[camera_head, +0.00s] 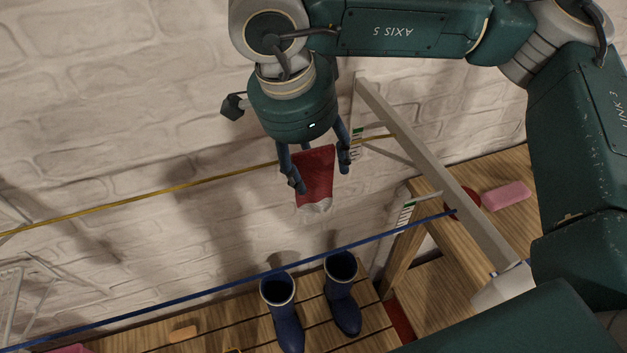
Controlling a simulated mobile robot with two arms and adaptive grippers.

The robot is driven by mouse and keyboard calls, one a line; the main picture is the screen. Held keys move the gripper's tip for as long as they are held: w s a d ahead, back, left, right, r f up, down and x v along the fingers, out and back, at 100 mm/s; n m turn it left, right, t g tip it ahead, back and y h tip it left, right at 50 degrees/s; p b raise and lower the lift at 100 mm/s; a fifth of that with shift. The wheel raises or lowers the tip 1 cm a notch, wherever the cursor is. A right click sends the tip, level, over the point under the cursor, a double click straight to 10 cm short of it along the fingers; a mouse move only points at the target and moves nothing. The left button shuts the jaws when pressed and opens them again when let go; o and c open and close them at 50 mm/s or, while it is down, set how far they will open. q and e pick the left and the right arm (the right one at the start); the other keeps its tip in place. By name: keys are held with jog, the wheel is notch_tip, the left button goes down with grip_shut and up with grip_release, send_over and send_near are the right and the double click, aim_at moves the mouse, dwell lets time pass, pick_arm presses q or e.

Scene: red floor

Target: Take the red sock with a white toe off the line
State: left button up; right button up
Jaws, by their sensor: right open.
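The red sock with a white toe (314,180) hangs at the yellow line (190,185), its white toe pointing down. My right gripper (320,180) is at the sock from above, with open fingers on its left and right sides. I cannot tell whether the fingers touch the cloth. The sock's upper edge is close under the gripper's palm. My left gripper is not in view.
A blue line (200,300) runs lower and nearer. A grey bracket arm (430,165) stands right of the sock. Blue boots (342,295) stand on a slatted wooden bench (240,330). A pink block (506,196) lies on a wooden surface at right. White brick wall is behind.

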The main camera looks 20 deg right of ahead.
jog(key=c, duration=1.2)
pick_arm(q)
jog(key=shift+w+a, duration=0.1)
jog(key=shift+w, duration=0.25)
pick_arm(e)
jog(key=shift+r+b, duration=0.35)
jog(key=shift+r, duration=0.15)
jog(key=b+v, duration=0.1)
jog(key=v, duration=0.1)
jog(key=d+b+v, duration=0.1)
jog(key=v, duration=0.2)
jog(key=shift+w+r, duration=0.2)
jog(key=shift+r, duration=0.1)
pick_arm(q)
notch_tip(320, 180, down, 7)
jog(key=b, duration=0.4)
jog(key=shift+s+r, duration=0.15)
pick_arm(e)
jog(key=s+a, duration=0.2)
jog(key=a, duration=0.2)
jog(key=s+a, duration=0.2)
jog(key=a, duration=0.2)
jog(key=s+a, duration=0.2)
jog(key=a, duration=0.2)
jog(key=shift+a+r, duration=0.3)
jog(key=shift+a, duration=0.1)
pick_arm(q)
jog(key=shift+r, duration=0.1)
